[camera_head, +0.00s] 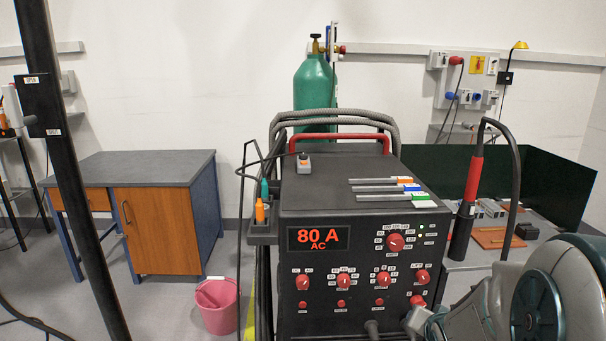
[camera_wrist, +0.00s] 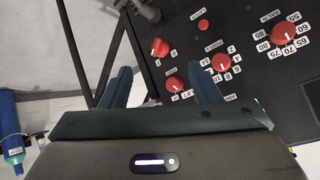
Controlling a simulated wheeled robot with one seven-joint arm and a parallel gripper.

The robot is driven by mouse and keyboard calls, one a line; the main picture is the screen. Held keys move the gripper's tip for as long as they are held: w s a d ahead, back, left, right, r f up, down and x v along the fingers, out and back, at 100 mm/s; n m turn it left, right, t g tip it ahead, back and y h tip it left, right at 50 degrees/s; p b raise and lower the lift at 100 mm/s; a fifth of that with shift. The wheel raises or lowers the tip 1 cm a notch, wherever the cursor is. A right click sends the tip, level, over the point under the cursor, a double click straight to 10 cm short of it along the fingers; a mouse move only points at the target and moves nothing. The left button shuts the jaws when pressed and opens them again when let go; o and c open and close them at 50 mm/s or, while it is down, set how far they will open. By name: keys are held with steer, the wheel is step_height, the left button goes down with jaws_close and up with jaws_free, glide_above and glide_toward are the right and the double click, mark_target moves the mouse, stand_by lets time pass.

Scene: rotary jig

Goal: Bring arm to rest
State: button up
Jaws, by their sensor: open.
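My gripper (camera_wrist: 161,78) is open in the wrist view, its two dark blue fingers apart with nothing held between them. It is in front of the lower knobs of a black welding machine (camera_head: 335,212). One red knob (camera_wrist: 175,85) shows between the fingers, and another red knob (camera_wrist: 221,62) is close beside the right fingertip. I cannot tell whether a finger touches either. In the head view, my grey arm fills the lower right and covers the machine's lower right corner. The machine's display (camera_head: 318,238) reads 80 A AC.
A torch (camera_head: 468,195) with a red grip stands right of the machine, its cable rising above. A green gas cylinder (camera_head: 315,82) stands behind. A workbench (camera_head: 160,212) and a pink bucket (camera_head: 217,307) are at left. A dark green screen (camera_head: 556,188) is at right.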

steer(key=s+a+r+n+g+y+p, duration=0.1)
steer(key=s+a+r+n+g+p, duration=0.2)
steer(key=s+a+r, duration=0.3)
steer(key=s+a+r+n+g+y+p, duration=0.1)
steer(key=s+a+r+n+g+p, duration=0.2)
steer(key=s+a+r+p, duration=0.3)
steer(key=s+r, duration=0.4)
steer(key=s, duration=0.2)
steer(key=shift+r+n+g, duration=0.2)
steer(key=shift+n+g, duration=0.1)
steer(key=shift+n, duration=0.1)
